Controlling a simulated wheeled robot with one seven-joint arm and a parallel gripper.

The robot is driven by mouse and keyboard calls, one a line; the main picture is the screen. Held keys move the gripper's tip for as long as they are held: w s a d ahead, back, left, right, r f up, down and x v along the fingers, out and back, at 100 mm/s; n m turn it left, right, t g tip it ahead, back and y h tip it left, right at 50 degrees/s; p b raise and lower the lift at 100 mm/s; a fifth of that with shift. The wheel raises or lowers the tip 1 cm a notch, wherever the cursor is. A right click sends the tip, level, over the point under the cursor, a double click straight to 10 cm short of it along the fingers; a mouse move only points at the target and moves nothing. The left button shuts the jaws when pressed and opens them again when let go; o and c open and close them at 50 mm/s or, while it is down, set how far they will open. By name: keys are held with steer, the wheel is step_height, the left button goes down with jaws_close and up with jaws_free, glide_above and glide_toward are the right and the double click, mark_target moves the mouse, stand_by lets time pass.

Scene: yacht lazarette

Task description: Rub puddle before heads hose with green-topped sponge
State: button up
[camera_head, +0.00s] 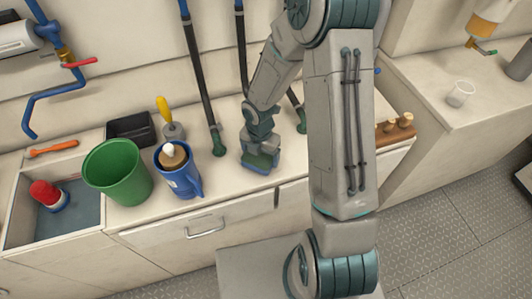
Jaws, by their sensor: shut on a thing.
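My gripper (261,146) points down at the counter, left of my upright arm link. It is shut on the green-topped sponge (259,162), which has a blue lower part and is at or just above the counter top. I cannot tell whether it touches. I cannot tell which is the heads hose. No puddle can be made out; the sponge or arm may cover it.
A blue jug (183,184) and green bucket (118,172) stand left of the sponge. Behind them are a yellow-handled tool (164,112) and black tray (130,129). A sink (70,222) is at far left. A wooden rack (397,134) stands right of my arm.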

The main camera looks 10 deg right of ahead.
step_height(320, 180, up, 3)
steer(key=shift+d+f+p, duration=0.1)
steer(key=shift+d+p, duration=0.05)
steer(key=shift+p, duration=0.5)
step_height(320, 180, up, 5)
steer(key=p, duration=0.4)
steer(key=shift+f, duration=0.1)
